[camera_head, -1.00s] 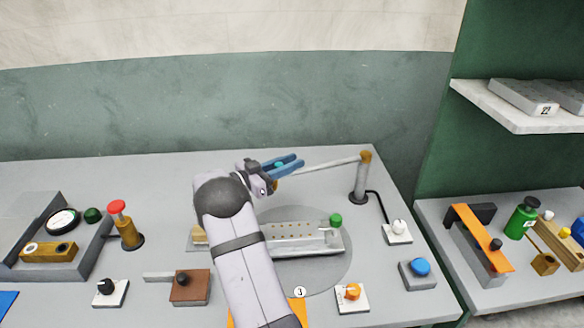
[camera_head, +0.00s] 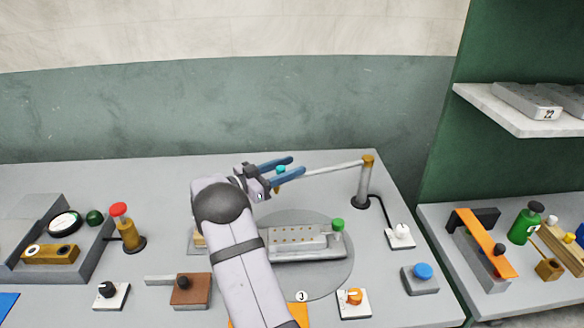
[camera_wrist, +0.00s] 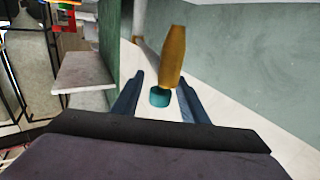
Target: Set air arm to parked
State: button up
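The air arm (camera_head: 335,168) is a thin grey rod reaching left from a brass pivot (camera_head: 368,161) on an upright grey post at the back right of the bench. Its left end passes behind my gripper (camera_head: 297,167). The gripper's blue fingers are spread, with a small teal piece (camera_head: 281,170) showing between them. In the wrist view, the teal piece (camera_wrist: 160,97) lies between the open fingers (camera_wrist: 161,83), with visible gaps on both sides. A brass cylinder (camera_wrist: 173,60) stands just beyond it. Whether the teal piece joins the rod is unclear.
A grey perforated mould (camera_head: 300,241) with a green knob (camera_head: 337,225) lies on the round plate (camera_head: 335,272) below the rod. A white-knobbed switch (camera_head: 400,236) and a blue button (camera_head: 423,271) stand at right. A shelf (camera_head: 500,107) juts out at upper right.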

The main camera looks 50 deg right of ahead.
jog(key=b+v, duration=0.1)
jog(key=v, duration=0.5)
jog(key=shift+b, duration=0.4)
jog(key=shift+w+a, duration=0.1)
jog(key=shift+c, duration=0.6)
jog(key=c, duration=0.5)
jog(key=shift+w+a+r, duration=0.1)
jog(key=shift+w+a, duration=0.25)
grip_shut()
jog(key=w+a+r+n+t+p, duration=0.1)
jog(key=w+a+r+n+t, duration=0.15)
jog(key=a, duration=0.35)
jog(key=w+a+r+n+t+p, duration=0.1)
jog(key=a+r+t, duration=0.15)
jog(key=a, duration=0.25)
jog(key=s+a+f+m, duration=0.1)
jog(key=s+m, duration=0.3)
jog(key=m, duration=0.5)
jog(key=s+a+f+m, duration=0.1)
jog(key=s+f+m, duration=0.3)
jog(key=m, duration=0.5)
jog(key=shift+s+a+h, duration=0.25)
jog(key=shift+s+h, duration=0.05)
jog(key=shift+s, duration=0.5)
